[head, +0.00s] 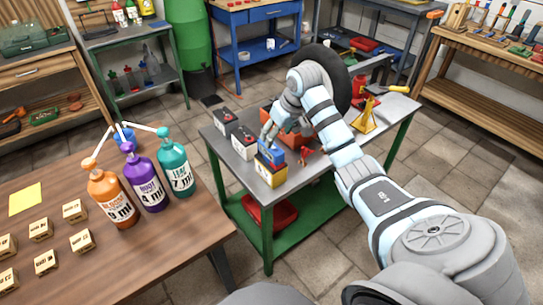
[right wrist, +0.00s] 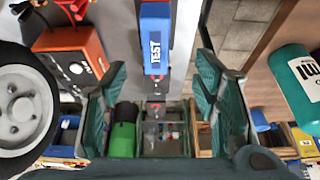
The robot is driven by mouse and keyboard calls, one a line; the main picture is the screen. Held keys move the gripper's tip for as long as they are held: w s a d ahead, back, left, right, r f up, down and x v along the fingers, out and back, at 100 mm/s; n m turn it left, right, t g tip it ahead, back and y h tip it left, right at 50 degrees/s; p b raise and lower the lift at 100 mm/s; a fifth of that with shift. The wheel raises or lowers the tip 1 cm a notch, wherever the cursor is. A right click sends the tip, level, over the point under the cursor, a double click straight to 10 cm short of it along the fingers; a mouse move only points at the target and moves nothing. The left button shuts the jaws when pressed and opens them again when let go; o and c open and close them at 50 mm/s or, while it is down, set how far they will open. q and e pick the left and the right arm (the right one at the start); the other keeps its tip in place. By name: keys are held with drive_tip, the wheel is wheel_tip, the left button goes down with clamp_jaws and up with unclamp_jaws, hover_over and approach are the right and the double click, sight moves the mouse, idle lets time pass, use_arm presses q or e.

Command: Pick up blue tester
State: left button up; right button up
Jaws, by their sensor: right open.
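The blue tester (head: 270,155), a small box, sits at a yellow-and-black battery (head: 268,174) on the green-legged workbench (head: 318,165). In the right wrist view the tester (right wrist: 155,38), marked TEST, appears centred ahead, between the lines of the two fingers. My right gripper (head: 270,130) is open just above and behind the tester in the head view. Its fingers are spread wide in the right wrist view (right wrist: 162,78), with nothing held between them. Whether a finger touches the tester cannot be told. My left gripper is not in view.
Two dark-topped batteries (head: 244,142) stand left of the tester. An orange box (head: 296,139) and a wheel with a tire (right wrist: 25,100) are close to my right gripper. A yellow stand (head: 368,118) is at the right. Bottles (head: 150,178) occupy the wooden table.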

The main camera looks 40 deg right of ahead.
drive_tip(key=x, duration=0.3)
drive_tip(key=b+x, duration=0.1)
drive_tip(key=x, duration=0.3)
drive_tip(key=b+x, duration=0.1)
drive_tip(key=x, duration=0.2)
drive_tip(key=shift+d+f, duration=0.25)
drive_tip(key=shift+d, duration=0.1)
drive_tip(key=shift+w+f+b, duration=0.3)
drive_tip(key=shift+f, duration=0.05)
drive_tip(key=shift+r, duration=0.1)
clamp_jaws()
wheel_tip(320, 180, up, 19)
drive_tip(key=p, duration=0.3)
wheel_tip(320, 180, up, 7)
drive_tip(key=p, duration=0.9)
hover_over(271, 149)
drive_tip(key=w, duration=0.1)
drive_tip(key=shift+w+d, duration=0.15)
drive_tip(key=shift+d, duration=0.3)
